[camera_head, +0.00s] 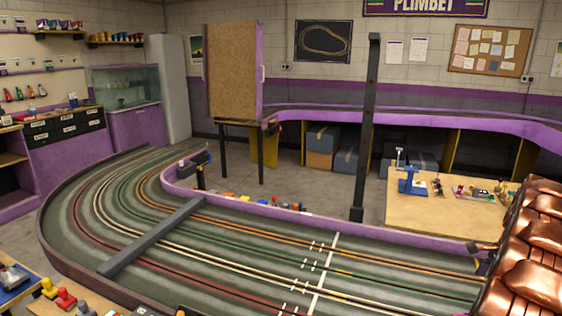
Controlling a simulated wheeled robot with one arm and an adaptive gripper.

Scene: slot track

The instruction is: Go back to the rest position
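My gripper is not in view, so I cannot see whether it is open or shut or holds anything. The task names no object. The slot track (235,247) fills the lower middle of the view, with coloured lane lines curving round at the left. A grey bar (152,237) lies across its lanes. A white line with dashes (323,270) crosses the lanes further right. No cars are clearly visible on the lanes in view.
A wooden worktable (445,215) with a blue tool stands behind the track at the right. A dark upright post (367,130) rises mid-room. A shiny copper-brown padded shape (530,260) fills the lower right. Small controllers (66,299) sit at lower left. Grey floor shows beyond the track.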

